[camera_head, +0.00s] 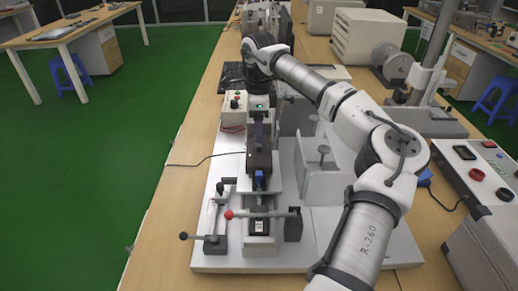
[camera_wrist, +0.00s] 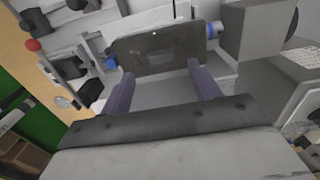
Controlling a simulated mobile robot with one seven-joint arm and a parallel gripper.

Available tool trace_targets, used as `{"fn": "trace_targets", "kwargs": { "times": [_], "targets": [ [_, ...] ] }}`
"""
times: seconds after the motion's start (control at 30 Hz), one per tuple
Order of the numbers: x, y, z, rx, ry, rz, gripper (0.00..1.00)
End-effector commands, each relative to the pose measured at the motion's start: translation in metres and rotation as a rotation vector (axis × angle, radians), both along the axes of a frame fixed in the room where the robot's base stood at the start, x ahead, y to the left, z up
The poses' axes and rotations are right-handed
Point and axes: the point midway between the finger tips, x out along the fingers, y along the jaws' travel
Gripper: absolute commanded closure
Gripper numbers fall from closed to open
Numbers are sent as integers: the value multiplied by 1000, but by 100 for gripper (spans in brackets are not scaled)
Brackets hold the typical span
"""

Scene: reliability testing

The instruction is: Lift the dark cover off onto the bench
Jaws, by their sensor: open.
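The dark cover (camera_wrist: 160,46) is a flat dark plate with rounded corners in the wrist view. In the head view a dark block, apparently the cover (camera_head: 260,160), sits on the fixture, above a blue part. My gripper (camera_wrist: 158,80) is open, its two purple-grey fingers on either side of the cover's near edge with nothing clasped between them. In the head view my gripper (camera_head: 259,137) points down over the fixture, close to the cover. Whether the fingers touch it cannot be told.
The fixture's white base plate (camera_head: 310,252) carries a red-knobbed lever (camera_head: 229,214), a black-knobbed clamp (camera_head: 207,240) and upright white brackets (camera_head: 322,180). A control box (camera_head: 236,108) stands behind. A bare wooden bench strip (camera_head: 165,215) runs along the left.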

Motion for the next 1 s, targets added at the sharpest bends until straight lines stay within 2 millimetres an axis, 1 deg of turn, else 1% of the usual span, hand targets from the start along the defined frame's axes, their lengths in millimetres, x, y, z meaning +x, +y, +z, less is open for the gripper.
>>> {"fn": "trace_targets", "kwargs": {
  "times": [0.13,0.3,0.4,0.5,0.67,0.77,1.0],
  "targets": [
    [-1,0,-12,1,4,1,38],
    [0,0,-38,1,4,2,38],
    [0,0,-49,1,2,2,38],
    [0,0,-53,0,1,2,38],
    [0,0,-54,0,0,1,38],
    [0,0,-54,0,0,1,49],
    [0,0,-54,0,1,1,80]
  ]
}}
